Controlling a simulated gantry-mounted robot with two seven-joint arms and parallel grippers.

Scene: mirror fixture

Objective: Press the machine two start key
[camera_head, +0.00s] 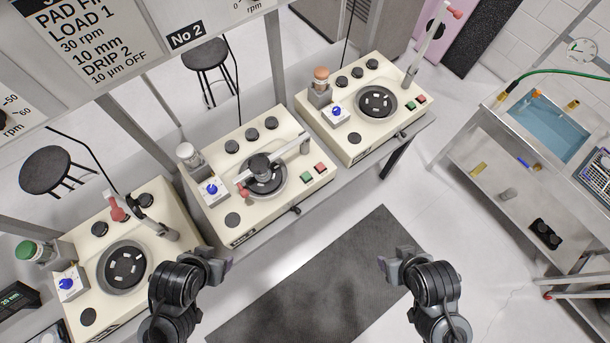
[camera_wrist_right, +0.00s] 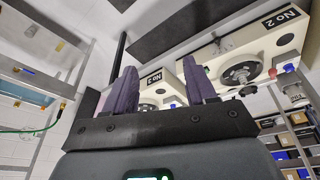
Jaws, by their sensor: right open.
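Machine two (camera_head: 218,213) is the middle cream machine in the head view, with a round dark plate and an arm across it. Its green key (camera_head: 307,177) and red key (camera_head: 320,168) sit side by side at its right front corner; no lettering on them is readable. The right wrist view shows machine two (camera_wrist_right: 232,45) with its "No 2" label (camera_wrist_right: 280,18). My left gripper (camera_head: 226,264) is in front of the leftmost machine, its opening unclear. My right gripper (camera_head: 383,263) is open and empty over the floor mat, apart from the machines.
The leftmost machine (camera_head: 85,248) and the right machine (camera_head: 350,90) flank machine two on the bench; both have upraised arms. A dark mat (camera_head: 310,275) lies on the floor. A steel sink cart (camera_head: 500,125) stands at the right. The space between my grippers is clear.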

